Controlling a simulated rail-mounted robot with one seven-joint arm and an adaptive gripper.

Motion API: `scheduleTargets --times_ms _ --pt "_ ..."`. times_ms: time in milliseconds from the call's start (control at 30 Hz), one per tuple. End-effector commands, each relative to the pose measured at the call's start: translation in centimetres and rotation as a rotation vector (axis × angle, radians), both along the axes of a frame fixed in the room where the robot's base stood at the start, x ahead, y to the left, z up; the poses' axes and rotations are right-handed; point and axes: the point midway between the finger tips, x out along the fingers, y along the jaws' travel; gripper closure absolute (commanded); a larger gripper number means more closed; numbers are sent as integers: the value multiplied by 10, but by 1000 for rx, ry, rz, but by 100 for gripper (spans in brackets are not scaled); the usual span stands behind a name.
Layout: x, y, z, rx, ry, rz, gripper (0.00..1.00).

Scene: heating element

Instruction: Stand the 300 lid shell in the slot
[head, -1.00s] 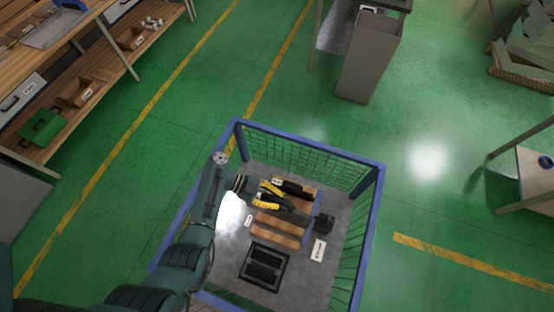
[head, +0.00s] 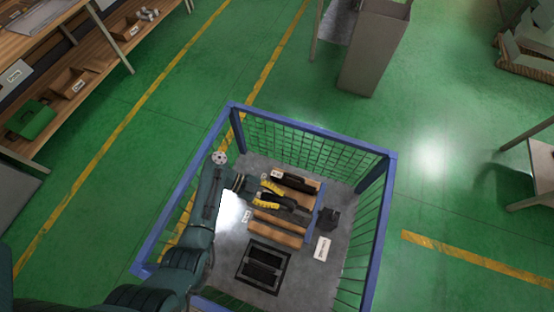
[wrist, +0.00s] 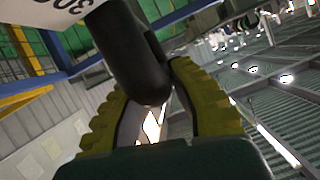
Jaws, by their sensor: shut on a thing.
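My gripper (head: 268,196) has yellow ridged fingers and is over the left part of the wooden rack. In the wrist view the fingers (wrist: 155,125) are shut on a dark rounded shell (wrist: 130,50). A white label (wrist: 45,8) with black digits, which look like 300, shows beside the shell. In the head view dark shells (head: 298,183) lie around the fingers; which one is held is hard to tell. A black frame with dark slots (head: 263,266) lies on the grey floor in front of the rack. The shell's far end is hidden.
The wooden rack (head: 278,229) stands inside a blue-framed cage (head: 310,133) with green mesh sides. A black block (head: 328,221) and a white label card (head: 322,248) are to its right. A small white label (head: 246,216) is at its left. Grey floor near the frame is clear.

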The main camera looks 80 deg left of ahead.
Motion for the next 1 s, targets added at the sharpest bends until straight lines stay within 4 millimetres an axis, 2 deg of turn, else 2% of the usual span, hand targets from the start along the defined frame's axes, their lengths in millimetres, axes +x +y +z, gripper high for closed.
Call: scheduleTargets --times_ms 33,1000 --pt "1 1 -10 3 -4 0 100" --pt "1 1 -116 3 -4 -1 100"
